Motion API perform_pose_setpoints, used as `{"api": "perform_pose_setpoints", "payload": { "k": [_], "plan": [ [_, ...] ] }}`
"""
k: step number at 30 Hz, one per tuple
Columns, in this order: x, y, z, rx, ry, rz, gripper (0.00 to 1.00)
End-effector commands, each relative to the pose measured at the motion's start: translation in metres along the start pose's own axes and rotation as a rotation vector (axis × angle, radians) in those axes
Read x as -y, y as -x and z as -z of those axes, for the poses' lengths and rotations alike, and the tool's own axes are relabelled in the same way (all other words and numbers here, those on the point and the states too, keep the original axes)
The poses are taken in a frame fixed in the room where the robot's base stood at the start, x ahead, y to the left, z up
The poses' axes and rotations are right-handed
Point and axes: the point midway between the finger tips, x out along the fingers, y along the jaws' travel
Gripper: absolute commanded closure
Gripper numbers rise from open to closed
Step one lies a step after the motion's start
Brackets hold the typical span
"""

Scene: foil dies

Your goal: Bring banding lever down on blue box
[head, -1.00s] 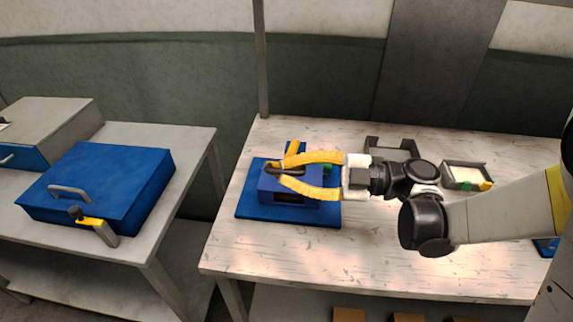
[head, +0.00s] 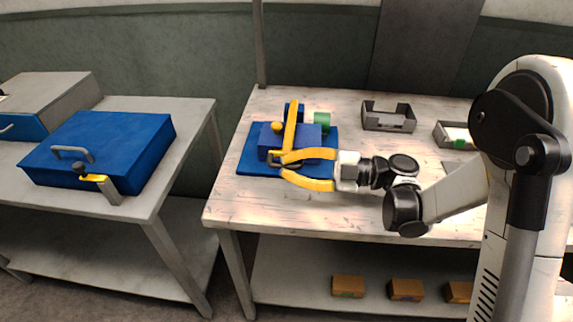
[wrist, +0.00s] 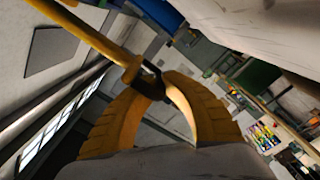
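A blue box (head: 268,141) sits on a flat blue base (head: 255,170) at the left of the light worktable in the head view. A long yellow lever (head: 291,125) runs over the box from its back toward its front edge, ending in a dark crossbar handle (head: 283,165). My gripper (head: 279,164) has its two yellow fingers converged on this handle at the front of the box. In the wrist view, my fingers (wrist: 155,88) close around the dark handle, and the yellow lever (wrist: 88,32) runs off to the upper left. Contact between lever and box is hidden.
A larger blue case (head: 105,148) with a grey handle and a yellow-and-grey latch is on the left table. A green cylinder (head: 322,122) stands behind the box. Grey trays (head: 388,121) sit further right. Small brown boxes (head: 348,286) are on the lower shelf.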

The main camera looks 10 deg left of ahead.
Motion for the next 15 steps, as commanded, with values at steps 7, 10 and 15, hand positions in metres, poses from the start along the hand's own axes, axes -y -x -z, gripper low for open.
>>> {"api": "perform_pose_setpoints", "payload": {
  "k": [7, 10, 15],
  "plan": [
    [0.0064, 0.0001, -0.0018, 0.005, -0.002, 0.015, 1.0],
    [0.006, 0.0001, -0.002, 0.005, -0.002, 0.013, 0.66],
    [0.0046, 0.0002, -0.0019, 0.005, -0.001, 0.01, 0.66]
  ]
}}
